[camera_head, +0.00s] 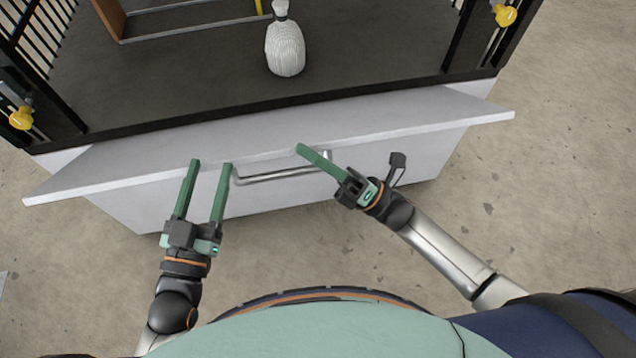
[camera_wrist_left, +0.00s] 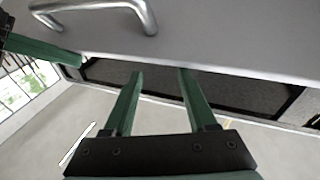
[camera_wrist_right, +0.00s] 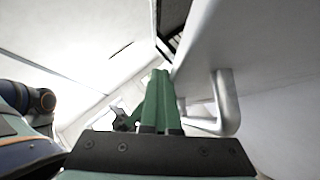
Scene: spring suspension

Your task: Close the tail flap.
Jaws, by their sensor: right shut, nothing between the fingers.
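The tail flap (camera_head: 300,128) is a wide light-grey panel across the front of the dark bed. It slopes outward, lowered rather than upright. A silver bar handle (camera_head: 282,174) shows just below its near edge. It also shows in the left wrist view (camera_wrist_left: 149,18) and the right wrist view (camera_wrist_right: 229,105). My left gripper (camera_head: 211,163) is open and empty, its fingertips at the flap's near edge, left of the handle. My right gripper (camera_head: 301,148) is shut and empty, its fingertips overlapping the flap edge near the handle's right part. Contact with the flap cannot be told.
Yellow knobs (camera_head: 21,118) (camera_head: 504,15) sit on the side posts. A brown-framed rack (camera_head: 112,18) is at the back left. Bare concrete floor (camera_head: 570,170) lies to the right.

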